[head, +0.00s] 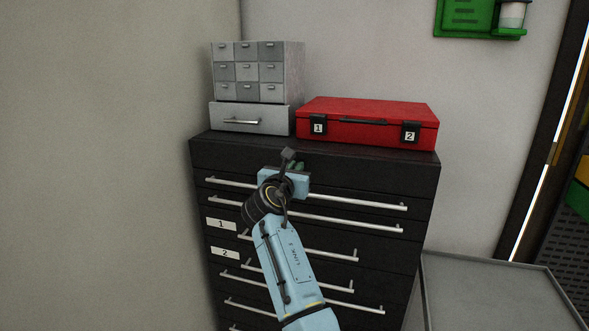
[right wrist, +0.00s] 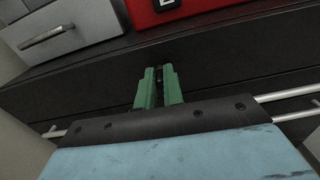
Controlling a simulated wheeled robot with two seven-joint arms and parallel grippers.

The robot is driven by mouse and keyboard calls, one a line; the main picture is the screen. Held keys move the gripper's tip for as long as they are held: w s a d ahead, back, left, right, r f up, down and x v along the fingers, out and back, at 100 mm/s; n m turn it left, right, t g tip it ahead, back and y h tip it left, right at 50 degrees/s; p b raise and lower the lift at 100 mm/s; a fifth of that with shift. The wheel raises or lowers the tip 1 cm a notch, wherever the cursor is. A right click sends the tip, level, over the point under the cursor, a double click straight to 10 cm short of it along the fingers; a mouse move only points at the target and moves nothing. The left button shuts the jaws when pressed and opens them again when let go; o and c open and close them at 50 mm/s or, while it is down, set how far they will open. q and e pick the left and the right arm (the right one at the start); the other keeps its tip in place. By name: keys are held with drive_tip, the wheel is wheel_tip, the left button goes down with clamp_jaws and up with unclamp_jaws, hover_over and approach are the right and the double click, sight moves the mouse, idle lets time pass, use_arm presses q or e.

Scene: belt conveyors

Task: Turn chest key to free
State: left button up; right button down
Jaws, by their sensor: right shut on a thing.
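The black tool chest (head: 400,172) stands against the wall, with long silver drawer handles across its front. My right gripper (head: 297,166) is at the chest's upper front panel, above the top drawer handle. In the right wrist view its green fingers (right wrist: 159,88) are close together against the dark panel (right wrist: 235,85), shut on a small dark thing between their tips. That thing is at the place of the chest key, but it is mostly hidden by the fingers, so its turn angle cannot be told. My left gripper is not in view.
A red case (head: 365,119) with labels 1 and 2 lies on the chest top. A grey small-drawer cabinet (head: 248,118) stands left of it. A grey table (head: 490,290) is at the lower right. A wall closes off the left side.

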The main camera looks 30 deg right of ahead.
drive_tip(key=m+b, duration=0.1)
drive_tip(key=m, duration=0.4)
drive_tip(key=f+m+b, duration=0.1)
drive_tip(key=m+b, duration=0.1)
drive_tip(key=m, duration=0.4)
drive_tip(key=s+m+b, duration=0.1)
drive_tip(key=m, duration=0.5)
drive_tip(key=shift+d+f+b, duration=0.25)
drive_tip(key=shift+d+b, duration=0.1)
drive_tip(key=shift+d, duration=0.05)
drive_tip(key=shift+m, duration=0.4)
drive_tip(key=c, duration=1.5)
unclamp_jaws()
drive_tip(key=shift+a, duration=0.1)
drive_tip(key=b+v, duration=0.1)
drive_tip(key=v, duration=1.2)
drive_tip(key=shift+s+b, duration=0.15)
drive_tip(key=shift+b, duration=0.2)
